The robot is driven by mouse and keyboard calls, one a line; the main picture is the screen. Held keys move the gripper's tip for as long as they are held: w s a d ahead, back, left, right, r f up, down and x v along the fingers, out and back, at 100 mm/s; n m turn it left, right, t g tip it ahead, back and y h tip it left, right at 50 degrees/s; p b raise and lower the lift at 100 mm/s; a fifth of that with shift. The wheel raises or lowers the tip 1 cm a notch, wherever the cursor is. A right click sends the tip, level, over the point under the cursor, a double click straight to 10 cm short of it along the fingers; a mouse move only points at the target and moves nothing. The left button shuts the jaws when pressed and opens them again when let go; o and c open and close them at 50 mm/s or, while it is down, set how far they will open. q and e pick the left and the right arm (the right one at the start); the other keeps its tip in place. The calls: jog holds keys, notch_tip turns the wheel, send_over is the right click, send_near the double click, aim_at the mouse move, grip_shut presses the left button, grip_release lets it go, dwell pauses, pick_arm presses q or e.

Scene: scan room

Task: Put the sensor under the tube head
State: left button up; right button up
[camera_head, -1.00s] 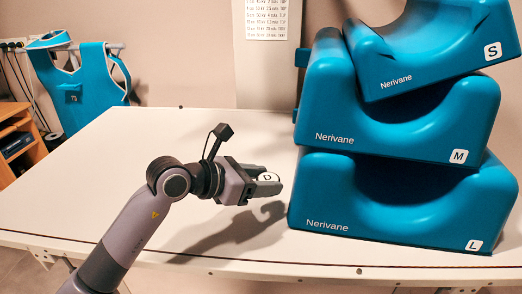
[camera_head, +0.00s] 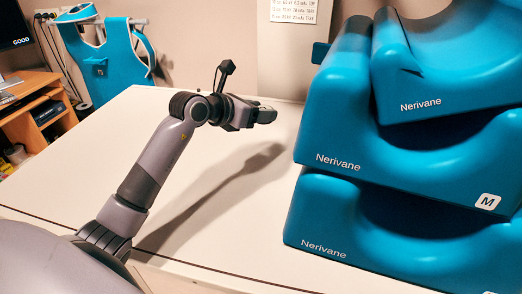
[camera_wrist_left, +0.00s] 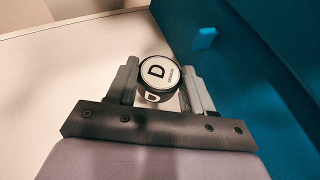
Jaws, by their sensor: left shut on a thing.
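My left gripper (camera_head: 262,113) reaches over the white table from the left, level with the upper blue blocks. In the left wrist view the gripper (camera_wrist_left: 160,82) is shut on the sensor (camera_wrist_left: 158,72), a small round black puck with a white face marked D. The sensor sits between the two fingers, its lettered face toward the wrist camera. In the head view the sensor is mostly hidden by the fingers. The arm's shadow lies on the table below, apart from the gripper. The tube head is not in view. My right gripper is not in view.
Stacked blue Nerivane blocks (camera_head: 400,155) stand close to the right of the gripper. The white table top (camera_head: 110,190) is bare around the arm. A blue apron (camera_head: 110,65) hangs at the back left, beside a wooden desk (camera_head: 35,95). A paper chart hangs on the back wall.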

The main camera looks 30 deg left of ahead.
aim_at(259, 161)
pick_arm(q)
notch_tip(259, 161, down, 12)
jog(key=shift+f, duration=0.15)
dwell(0.4)
jog(key=o, duration=1.1)
jog(key=shift+f, duration=0.15)
jog(key=shift+r, duration=0.2)
jog(key=v, duration=1.2)
jog(key=shift+f, duration=0.1)
